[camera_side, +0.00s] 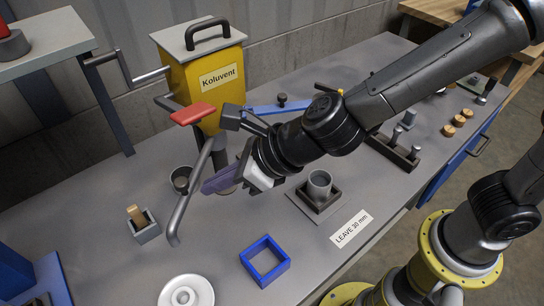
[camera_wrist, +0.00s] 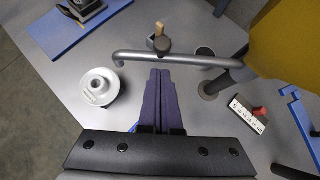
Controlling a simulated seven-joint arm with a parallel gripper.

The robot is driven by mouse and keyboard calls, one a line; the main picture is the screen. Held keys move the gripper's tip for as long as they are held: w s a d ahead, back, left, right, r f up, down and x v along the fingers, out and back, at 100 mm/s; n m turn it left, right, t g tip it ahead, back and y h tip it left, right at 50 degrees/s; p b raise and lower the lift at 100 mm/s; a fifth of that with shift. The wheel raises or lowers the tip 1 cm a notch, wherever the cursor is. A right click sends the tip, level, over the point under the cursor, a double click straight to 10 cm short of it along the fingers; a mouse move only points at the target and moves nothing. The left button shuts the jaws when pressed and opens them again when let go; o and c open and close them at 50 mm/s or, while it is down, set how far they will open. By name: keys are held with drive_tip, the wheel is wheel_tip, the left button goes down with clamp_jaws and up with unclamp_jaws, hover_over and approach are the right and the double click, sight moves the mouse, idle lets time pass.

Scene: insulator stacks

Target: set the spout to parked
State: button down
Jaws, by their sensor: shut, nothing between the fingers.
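The spout (camera_side: 188,196) is a bent grey pipe on the yellow Koluvent tank (camera_side: 203,95). It reaches out over the bench toward the front left, with its end turned down. In the wrist view the spout (camera_wrist: 175,60) lies across the picture just beyond my fingertips. My gripper (camera_side: 206,187) has purple fingers, pressed together and empty. Its tips are close beside the pipe; I cannot tell whether they touch it. My gripper also shows in the wrist view (camera_wrist: 160,73). The tank's base is partly hidden behind my gripper and the pipe.
A red-handled lever (camera_side: 192,113) sticks out from the tank above the spout. A small box with a wooden piece (camera_side: 143,225), a white disc (camera_side: 186,292), a blue square frame (camera_side: 264,261) and a grey cup (camera_side: 319,185) stand around.

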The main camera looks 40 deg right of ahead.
drive_tip(key=s+d+r+n+t+y, duration=0.15)
drive_tip(key=s+d+n, duration=0.25)
drive_tip(key=n, duration=0.5)
drive_tip(key=s+d+r+n, duration=0.3)
drive_tip(key=s+n, duration=0.1)
drive_tip(key=n, duration=0.5)
drive_tip(key=x, duration=0.4)
drive_tip(key=r+x, duration=0.1)
drive_tip(key=x, duration=0.7)
drive_tip(key=shift+w+a+r, duration=0.35)
drive_tip(key=shift+w+a, duration=0.5)
drive_tip(key=shift+w, duration=0.1)
